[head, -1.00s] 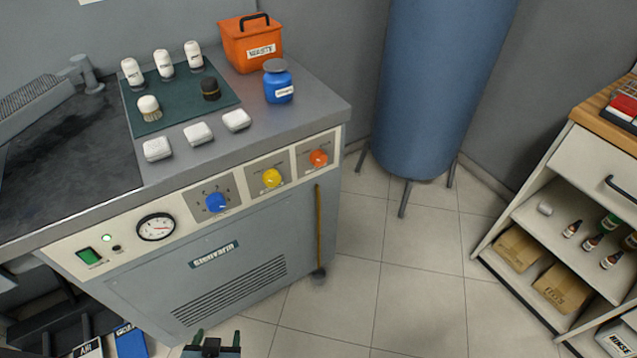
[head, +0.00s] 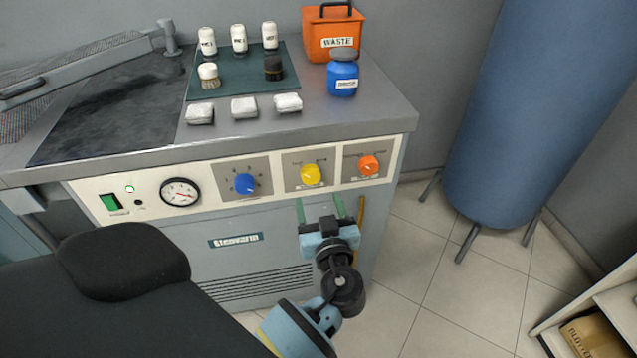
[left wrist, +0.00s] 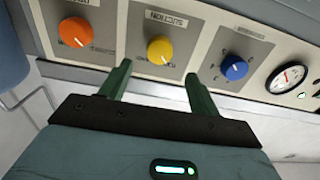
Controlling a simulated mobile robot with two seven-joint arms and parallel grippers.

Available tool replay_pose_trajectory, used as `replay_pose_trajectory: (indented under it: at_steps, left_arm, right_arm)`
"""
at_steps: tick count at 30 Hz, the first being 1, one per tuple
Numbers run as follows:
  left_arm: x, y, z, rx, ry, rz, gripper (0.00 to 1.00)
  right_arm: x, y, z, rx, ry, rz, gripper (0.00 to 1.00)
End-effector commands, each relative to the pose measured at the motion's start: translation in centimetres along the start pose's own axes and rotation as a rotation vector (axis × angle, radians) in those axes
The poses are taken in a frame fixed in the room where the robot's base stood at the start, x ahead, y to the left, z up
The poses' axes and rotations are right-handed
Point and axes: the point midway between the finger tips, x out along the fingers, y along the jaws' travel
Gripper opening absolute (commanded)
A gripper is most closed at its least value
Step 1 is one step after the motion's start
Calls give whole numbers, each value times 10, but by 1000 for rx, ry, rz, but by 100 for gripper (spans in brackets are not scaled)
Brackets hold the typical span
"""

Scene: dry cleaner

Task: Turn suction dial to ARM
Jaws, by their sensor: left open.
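The panel on the front of the grey machine holds three dials. The yellow dial (head: 310,174) is in the middle, and it also shows in the left wrist view (left wrist: 160,49). Upside-down lettering beside it in that view appears to read SUCTION. Its exact setting is too small to read. My left gripper (head: 321,208) is open and empty, just below the yellow dial. In the left wrist view its two green fingers (left wrist: 157,75) point toward the dial, one to each side, apart from it. My right gripper is not in view.
An orange dial (head: 368,165) sits right of the yellow one and a blue dial (head: 245,184) left of it. A gauge (head: 180,192) and green switch (head: 109,203) are farther left. Bottles, white blocks and an orange waste bin (head: 331,36) stand on top.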

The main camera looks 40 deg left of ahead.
Motion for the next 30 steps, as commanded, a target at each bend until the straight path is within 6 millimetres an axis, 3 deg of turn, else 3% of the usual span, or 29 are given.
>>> replay_pose_trajectory:
  at_steps: [9, 15, 26, 30]
  left_arm:
    - [46, 0, -2, 1, 2, -1, 62]
    - [67, 0, -1, 3, 1, 1, 62]
    - [72, 0, 0, 1, -2, 1, 62]
    - [72, 0, 0, 2, -2, 1, 47]
  right_arm:
    - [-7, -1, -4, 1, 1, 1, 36]
    - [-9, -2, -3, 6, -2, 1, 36]
    - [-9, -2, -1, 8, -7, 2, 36]
    - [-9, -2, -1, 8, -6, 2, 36]
